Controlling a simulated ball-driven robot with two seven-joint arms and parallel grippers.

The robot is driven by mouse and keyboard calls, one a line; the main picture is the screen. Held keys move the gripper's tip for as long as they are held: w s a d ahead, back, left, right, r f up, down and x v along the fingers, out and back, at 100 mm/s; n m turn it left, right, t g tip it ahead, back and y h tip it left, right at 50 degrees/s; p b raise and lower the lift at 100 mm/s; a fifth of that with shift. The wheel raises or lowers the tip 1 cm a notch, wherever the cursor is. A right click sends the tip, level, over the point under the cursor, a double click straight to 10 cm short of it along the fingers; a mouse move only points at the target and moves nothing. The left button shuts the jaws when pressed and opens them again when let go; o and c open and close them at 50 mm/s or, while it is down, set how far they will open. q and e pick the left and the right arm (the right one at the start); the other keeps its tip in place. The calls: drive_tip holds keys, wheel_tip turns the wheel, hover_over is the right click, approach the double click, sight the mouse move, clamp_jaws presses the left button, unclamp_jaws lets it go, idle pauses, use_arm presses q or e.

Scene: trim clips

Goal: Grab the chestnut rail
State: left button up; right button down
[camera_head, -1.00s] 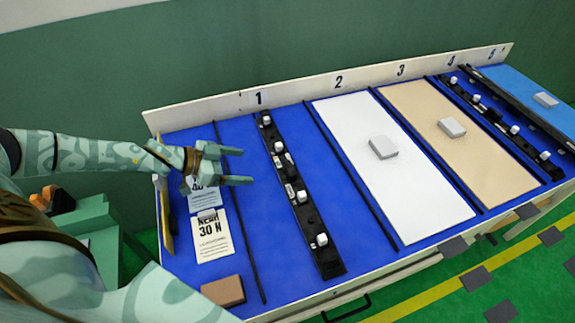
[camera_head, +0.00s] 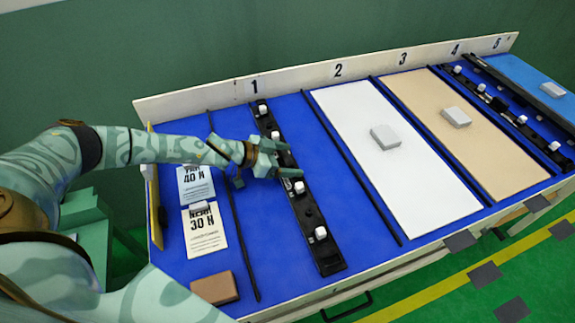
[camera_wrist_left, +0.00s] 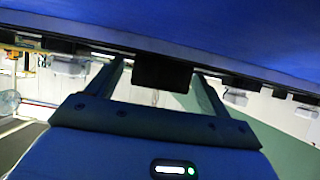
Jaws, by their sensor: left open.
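A long, very dark rail (camera_head: 311,225) with white clips lies in lane 1 on the blue table top; it looks near black, and I cannot make out a chestnut tint. My left gripper (camera_head: 293,160) is open over the rail's middle, its two fingers pointing right across it. The gripper hides part of the rail. In the left wrist view the dark rail (camera_wrist_left: 62,45) runs across beyond the fingers, and a dark block on it (camera_wrist_left: 160,73) shows between them. Contact cannot be told. My right gripper is not in view.
Another dark rail with clips (camera_head: 497,104) lies in lane 4. A white panel (camera_head: 372,174) and a tan panel (camera_head: 485,155) each carry a grey block. Paper cards (camera_head: 204,228) and a brown block (camera_head: 215,288) lie at the left. A numbered strip (camera_head: 300,81) edges the back.

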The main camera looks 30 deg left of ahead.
sight(285, 158)
use_arm(q)
drive_tip(key=c, duration=1.3)
drive_tip(key=shift+o, duration=0.2)
drive_tip(key=shift+r, duration=0.1)
wheel_tip(285, 158, up, 4)
drive_tip(key=p, duration=0.3)
drive_tip(key=shift+s+a+r, duration=0.1)
drive_tip(key=shift+s+r, duration=0.05)
drive_tip(key=s+a+r+p, duration=0.3)
drive_tip(key=s+r, duration=0.5)
drive_tip(key=s, duration=0.5)
drive_tip(key=shift+a+r+p, duration=0.3)
drive_tip(key=shift+r+p, duration=0.05)
drive_tip(key=shift+p, duration=0.1)
